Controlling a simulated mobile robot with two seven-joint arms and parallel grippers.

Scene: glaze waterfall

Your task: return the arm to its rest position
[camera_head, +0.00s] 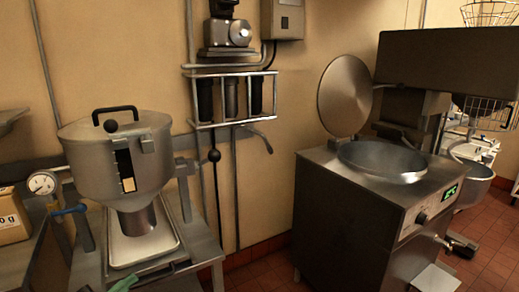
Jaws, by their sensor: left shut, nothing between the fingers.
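My left gripper is hard to make out among the metal parts at the lower left, and I cannot place its fingertips exactly. It is shut and holds nothing. My right gripper and right arm do not show. A steel hopper (84,157) with a black lid handle stands at the left, its spout above a pale shallow tray (171,241) on a metal stand. A green thing (124,284) is cut off by the bottom edge, and I cannot tell what it is.
A gauge (42,183) and a blue lever (69,211) sit left of the hopper. A cardboard box (11,216) is at the left edge. A steel kettle cabinet (345,219) with its round lid (345,96) raised stands right. Tiled floor (493,254) shows at right.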

